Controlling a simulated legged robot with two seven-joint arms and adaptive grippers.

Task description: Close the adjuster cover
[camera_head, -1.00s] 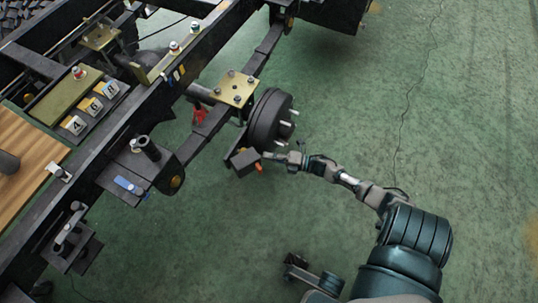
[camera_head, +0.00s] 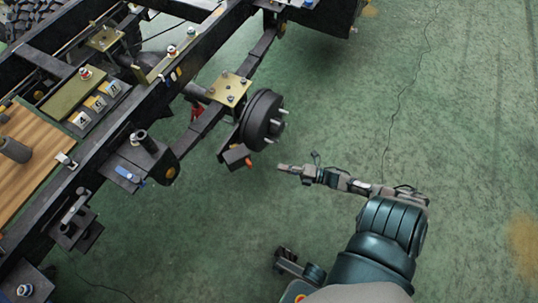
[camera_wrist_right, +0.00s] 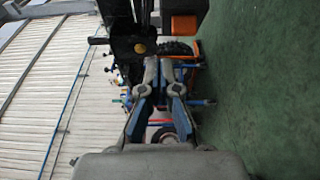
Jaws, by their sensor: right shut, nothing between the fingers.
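A small dark box with an orange tip (camera_head: 236,156) hangs just below the brake drum (camera_head: 262,121) in the head view. It looks like the adjuster with its cover; I cannot tell whether the cover is fully closed. My right gripper (camera_head: 282,168) is to the right of the box, apart from it, with its fingers pointing left. It is shut and empty. In the right wrist view my right gripper's fingers (camera_wrist_right: 163,66) meet near the middle.
A black chassis frame (camera_head: 110,125) fills the left side. A brass plate (camera_head: 229,89) with bolts sits beside the drum. A wooden board (camera_head: 35,160) lies on the frame at far left. The green floor (camera_head: 440,110) to the right is clear.

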